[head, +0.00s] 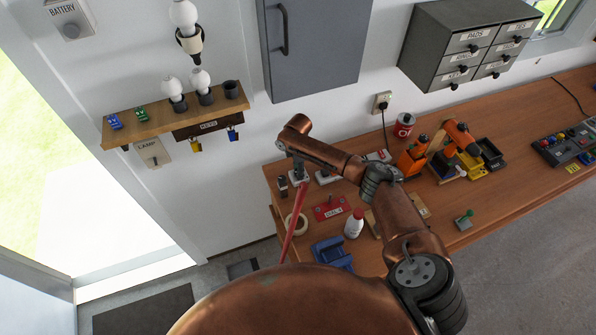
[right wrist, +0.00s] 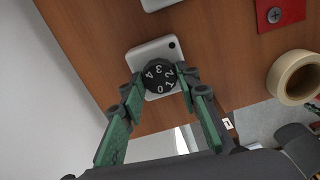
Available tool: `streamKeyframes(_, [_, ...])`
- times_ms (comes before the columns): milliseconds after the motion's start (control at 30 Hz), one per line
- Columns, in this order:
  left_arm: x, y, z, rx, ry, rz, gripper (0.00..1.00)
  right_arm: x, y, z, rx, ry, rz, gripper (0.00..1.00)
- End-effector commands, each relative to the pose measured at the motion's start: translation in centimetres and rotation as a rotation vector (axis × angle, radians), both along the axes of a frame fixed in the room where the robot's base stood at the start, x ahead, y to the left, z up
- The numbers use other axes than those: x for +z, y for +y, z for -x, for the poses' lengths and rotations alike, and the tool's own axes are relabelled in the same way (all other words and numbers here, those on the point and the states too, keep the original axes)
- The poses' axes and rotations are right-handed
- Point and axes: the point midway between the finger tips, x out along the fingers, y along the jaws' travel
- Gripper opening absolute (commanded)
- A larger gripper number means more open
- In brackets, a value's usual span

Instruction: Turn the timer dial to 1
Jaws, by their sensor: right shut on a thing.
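The timer is a small white box (right wrist: 146,52) on the wooden bench, with a round black dial (right wrist: 158,77) marked 0 to 4 in white. A black dot sits on the box near one corner; the dial's 2 and 3 face roughly that side. My right gripper (right wrist: 164,92) is shut on the dial, with a green-padded finger on each side of it. In the head view my right gripper (head: 298,172) points down at the timer at the bench's left end, and mostly hides it. My left gripper is not in view.
A tape roll (head: 297,224), a red plate with a knob (head: 331,208), a white bottle (head: 354,224) and a blue vise-like tool (head: 331,254) lie near the timer. A thin red rod (head: 292,228) slants below my gripper. A grey cabinet (head: 312,45) hangs above.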

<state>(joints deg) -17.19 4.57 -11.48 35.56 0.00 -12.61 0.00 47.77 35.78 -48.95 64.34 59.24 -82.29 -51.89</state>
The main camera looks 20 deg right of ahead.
Motion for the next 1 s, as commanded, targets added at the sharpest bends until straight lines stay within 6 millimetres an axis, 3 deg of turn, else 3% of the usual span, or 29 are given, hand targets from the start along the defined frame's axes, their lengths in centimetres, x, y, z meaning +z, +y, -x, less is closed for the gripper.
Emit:
streamKeyframes(600, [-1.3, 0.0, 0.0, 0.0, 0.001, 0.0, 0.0, 0.1, 0.0, -0.1, 0.559, -0.003, 0.0, 0.05])
streamKeyframes(1000, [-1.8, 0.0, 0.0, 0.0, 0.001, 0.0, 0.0, 0.1, 0.0, -0.1, 0.77, -0.004, 0.0, 0.05])
